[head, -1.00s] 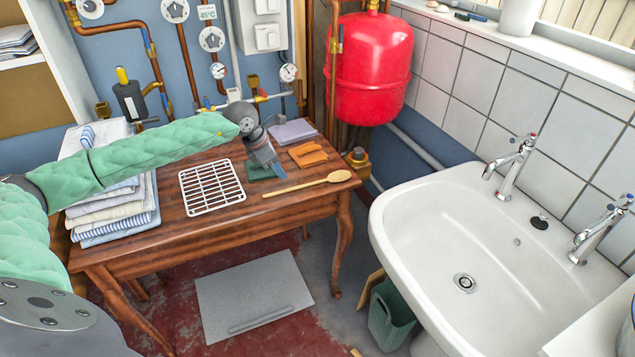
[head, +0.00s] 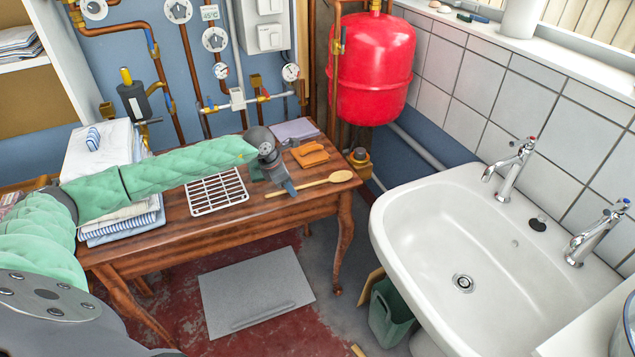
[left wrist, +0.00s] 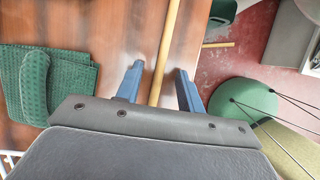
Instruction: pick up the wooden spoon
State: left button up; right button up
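The wooden spoon (head: 322,183) lies near the front edge of the brown wooden table (head: 215,220), its bowl to the right and its handle to the left. My left gripper (head: 290,189) is at the spoon's handle, pointing down. In the left wrist view, the blue fingers of my left gripper (left wrist: 160,70) are apart. The spoon handle (left wrist: 167,50) runs between them, with a gap on each side. The handle's near end is hidden behind the gripper body. My right gripper is not in view.
A dark green cloth (left wrist: 50,82) lies close beside the gripper. An orange brush-like item (head: 310,154), a folded lilac cloth (head: 295,130) and a white rack (head: 217,192) are nearby on the table. Folded linen (head: 100,150) is stacked at left; a white sink (head: 420,215) stands at right.

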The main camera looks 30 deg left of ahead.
pick_arm(q)
grip_shut()
jog(key=shift+r, duration=0.1)
